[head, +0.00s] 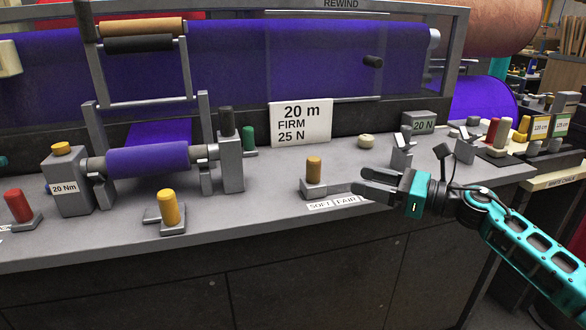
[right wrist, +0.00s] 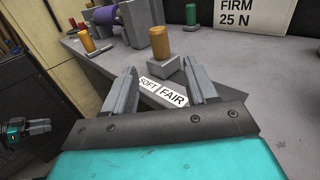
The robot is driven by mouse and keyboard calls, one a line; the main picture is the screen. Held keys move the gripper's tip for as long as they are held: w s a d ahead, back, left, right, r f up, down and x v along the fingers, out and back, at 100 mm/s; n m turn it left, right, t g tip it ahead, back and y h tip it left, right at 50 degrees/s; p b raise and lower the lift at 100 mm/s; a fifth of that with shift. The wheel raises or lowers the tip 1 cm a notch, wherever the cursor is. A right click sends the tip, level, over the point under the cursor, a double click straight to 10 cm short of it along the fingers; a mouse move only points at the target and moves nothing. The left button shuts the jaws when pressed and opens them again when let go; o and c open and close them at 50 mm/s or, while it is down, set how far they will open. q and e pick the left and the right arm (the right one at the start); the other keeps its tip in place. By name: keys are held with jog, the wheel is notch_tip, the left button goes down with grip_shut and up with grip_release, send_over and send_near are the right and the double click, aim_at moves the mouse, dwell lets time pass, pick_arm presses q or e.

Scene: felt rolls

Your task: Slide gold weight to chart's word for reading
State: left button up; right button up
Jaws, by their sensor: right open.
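The gold weight (head: 314,170) is an upright gold cylinder on a grey block, behind the SOFT label (head: 320,205); it also shows in the right wrist view (right wrist: 189,42). The FAIR label (head: 346,200) lies just right of SOFT; anything further right is hidden by my gripper. A white card (head: 300,122) reads "20 m, FIRM, 25 N". A grey block (head: 422,125) reads "20 N". My right gripper (head: 356,188) is open and empty, right of the weight and apart from it. A teal and dark part, seemingly my left gripper (right wrist: 38,127), shows small in the right wrist view; its jaws are unclear.
A yellow knob (head: 168,208) and a red knob (head: 18,206) stand at the left near the front edge. A purple roll (head: 148,160) sits between grey supports behind. Two grey brackets (head: 403,150) stand behind my right gripper. The bench between the yellow knob and weight is clear.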

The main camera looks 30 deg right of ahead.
aim_at(320, 169)
jog(key=x, duration=1.2)
jog(key=shift+w, duration=0.2)
grip_shut()
dwell(0.4)
